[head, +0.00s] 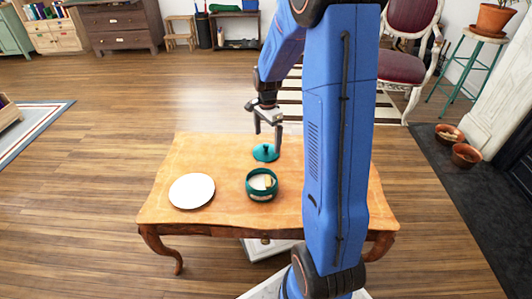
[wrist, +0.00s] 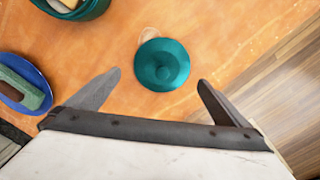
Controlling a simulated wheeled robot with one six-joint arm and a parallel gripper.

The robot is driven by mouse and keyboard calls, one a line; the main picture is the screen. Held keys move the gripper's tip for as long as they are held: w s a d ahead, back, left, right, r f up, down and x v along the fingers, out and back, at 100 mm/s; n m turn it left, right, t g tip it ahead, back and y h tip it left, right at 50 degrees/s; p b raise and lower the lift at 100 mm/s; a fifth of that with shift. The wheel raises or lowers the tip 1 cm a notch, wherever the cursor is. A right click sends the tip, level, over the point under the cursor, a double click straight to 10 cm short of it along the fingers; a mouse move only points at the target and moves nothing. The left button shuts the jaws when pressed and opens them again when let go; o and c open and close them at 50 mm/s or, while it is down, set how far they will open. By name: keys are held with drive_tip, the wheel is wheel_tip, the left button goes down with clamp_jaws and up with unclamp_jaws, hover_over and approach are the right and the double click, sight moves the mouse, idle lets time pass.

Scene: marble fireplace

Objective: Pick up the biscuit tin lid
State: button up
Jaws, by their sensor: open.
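The biscuit tin lid (head: 265,153) is a round teal lid with a knob on top, lying on the wooden table toward its far side. In the wrist view the lid (wrist: 162,64) lies just beyond my fingertips, centred between them. The teal biscuit tin (head: 261,185) stands open on the table nearer the camera, with pale pieces inside; part of the tin shows at the top left of the wrist view (wrist: 88,12). My gripper (head: 268,130) is open and empty, above the table over the lid's area. Its two fingers (wrist: 160,82) are spread wide.
A white plate (head: 192,191) lies on the table's left side. A blue dish (wrist: 22,92) with brown and green pieces shows in the wrist view. My arm hides the table's right part. A pale, round-edged thing (wrist: 149,33) peeks from behind the lid.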

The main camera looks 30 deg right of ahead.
sight(266, 145)
drive_tip(key=shift+w+a+f, duration=0.1)
drive_tip(key=shift+f, duration=1.25)
drive_tip(key=shift+w+a+f, duration=0.1)
drive_tip(key=shift+f, duration=1.25)
drive_tip(key=c, duration=0.9)
drive_tip(key=shift+r, duration=0.15)
